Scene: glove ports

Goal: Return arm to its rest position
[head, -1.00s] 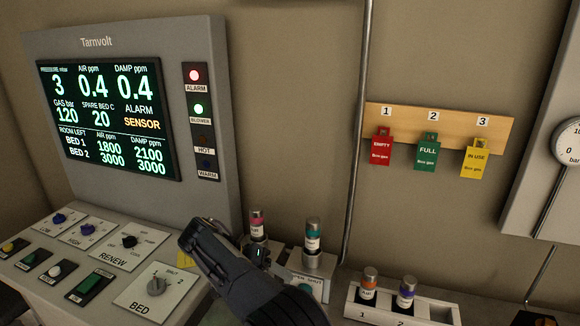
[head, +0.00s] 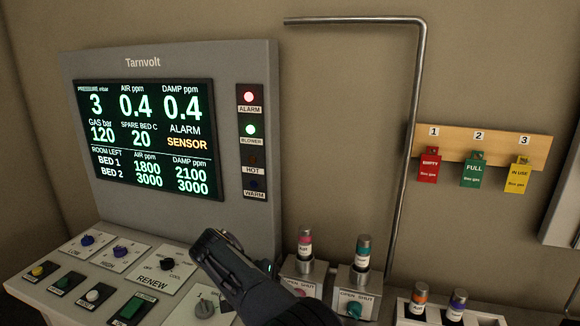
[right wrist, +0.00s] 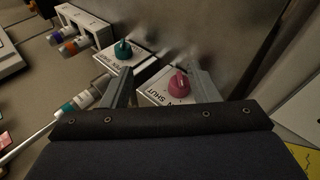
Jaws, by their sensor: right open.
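My right gripper (head: 212,240) shows in the head view, coming in from the bottom, in front of the console and over the area by the BED dial (head: 205,306). In the right wrist view its two fingers (right wrist: 160,80) are apart, with nothing held between them. A pink knob (right wrist: 179,83) marked SHUT lies beyond the gap, and a teal knob (right wrist: 123,49) stands left of it. The teal knob (head: 354,309) also shows in the head view, right of my arm. My left gripper is in neither view.
The Tarnvolt console (head: 150,62) with lit screen stands at left, its sloped panel of knobs (head: 86,240) below. Two capped vials (head: 363,250) stand behind the valves. A white rack (head: 410,312) holds two more. Red, green and yellow tags (head: 474,170) hang on a wall board. A pipe (head: 407,150) runs down the wall.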

